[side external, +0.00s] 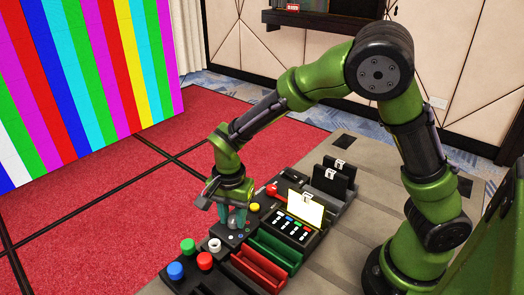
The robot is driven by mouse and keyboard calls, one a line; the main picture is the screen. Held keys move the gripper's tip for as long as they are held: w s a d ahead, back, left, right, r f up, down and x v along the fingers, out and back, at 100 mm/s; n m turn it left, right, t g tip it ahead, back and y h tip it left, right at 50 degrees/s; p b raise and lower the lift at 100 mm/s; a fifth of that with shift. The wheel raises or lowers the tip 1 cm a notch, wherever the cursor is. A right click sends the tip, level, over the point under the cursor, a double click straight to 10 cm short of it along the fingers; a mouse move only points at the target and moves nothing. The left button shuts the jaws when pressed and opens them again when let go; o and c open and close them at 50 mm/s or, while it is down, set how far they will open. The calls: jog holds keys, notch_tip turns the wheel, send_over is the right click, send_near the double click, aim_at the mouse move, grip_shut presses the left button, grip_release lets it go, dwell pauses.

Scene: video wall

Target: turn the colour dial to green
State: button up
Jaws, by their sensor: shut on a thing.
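My gripper (233,219) points down over the dark control panel (224,244) and its teal fingers are shut on a small knob, which I take to be the colour dial. The fingers hide the knob, so I cannot tell which colour it points to. The video wall (90,80) at the upper left shows slanted stripes of magenta, red, yellow, cyan, green, blue and white.
Blue (175,270), green (187,245), red (204,261) and white (214,245) buttons stand left of my gripper. A yellow button (254,207) and red knob (271,190) are behind. Green (275,250) and red (258,270) trays and a lit screen (305,207) stand right.

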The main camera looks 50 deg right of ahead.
aim_at(234, 219)
jog(key=n, duration=0.8)
jog(key=shift+s+d, duration=0.1)
jog(key=n, duration=0.3)
jog(key=shift+n, duration=2.1)
jog(key=o, duration=1)
jog(key=shift+o, duration=0.2)
notch_tip(234, 219, up, 17)
